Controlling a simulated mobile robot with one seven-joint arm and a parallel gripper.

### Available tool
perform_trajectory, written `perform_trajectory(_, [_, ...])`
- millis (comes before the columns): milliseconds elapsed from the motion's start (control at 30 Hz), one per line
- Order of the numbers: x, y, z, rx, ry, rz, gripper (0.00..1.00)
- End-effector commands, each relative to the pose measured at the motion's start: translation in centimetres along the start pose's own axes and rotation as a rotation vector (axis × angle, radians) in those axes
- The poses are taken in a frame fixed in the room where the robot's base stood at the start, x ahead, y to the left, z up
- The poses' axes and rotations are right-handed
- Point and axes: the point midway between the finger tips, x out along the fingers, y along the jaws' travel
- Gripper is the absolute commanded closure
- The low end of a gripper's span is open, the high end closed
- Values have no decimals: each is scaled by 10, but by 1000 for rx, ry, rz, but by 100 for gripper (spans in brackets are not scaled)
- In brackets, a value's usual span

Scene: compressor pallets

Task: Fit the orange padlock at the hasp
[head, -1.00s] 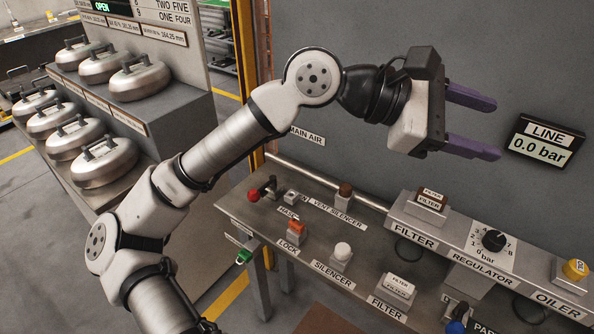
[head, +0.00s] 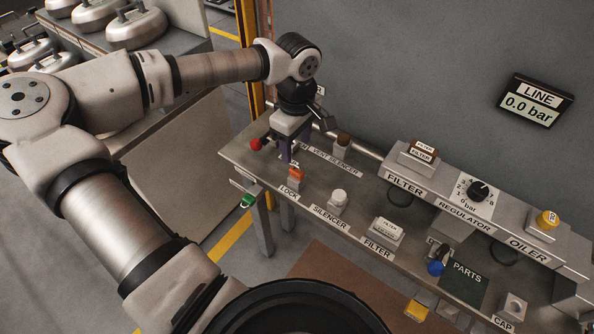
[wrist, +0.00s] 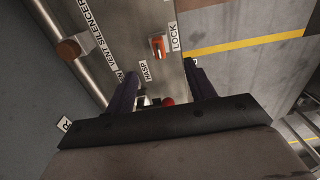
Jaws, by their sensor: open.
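The orange padlock (head: 296,175) sits on a small grey block on the bench, by the LOCK label. It also shows in the wrist view (wrist: 158,46), beyond the fingertips. My gripper (head: 285,152) points down over the bench's left end, just behind the padlock. Its purple fingers are apart with nothing between them, as the wrist view (wrist: 158,85) shows. The HASP label (wrist: 144,71) lies in the gap between the fingers. The hasp is mostly hidden by my gripper in the head view. A red knob (head: 256,144) is left of the gripper.
The vent silencer (head: 343,138) and white silencer (head: 339,196) stand right of the gripper. A pipe and the grey wall run behind. The filter (head: 386,229) and regulator knob (head: 478,191) are farther right. A green item (head: 247,201) hangs at the front edge.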

Motion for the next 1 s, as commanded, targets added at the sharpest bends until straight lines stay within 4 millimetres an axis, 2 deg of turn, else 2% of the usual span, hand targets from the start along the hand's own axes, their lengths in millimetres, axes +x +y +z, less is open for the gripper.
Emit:
perform_trajectory(167, [1,0,1,0,-2,2,45])
perform_trajectory(367, [12,1,1,0,-3,3,45])
perform_trajectory(567, [37,1,1,1,-3,3,45])
perform_trajectory(800, [75,1,2,0,-4,4,45])
perform_trajectory(1000, [90,1,2,0,-3,3,45])
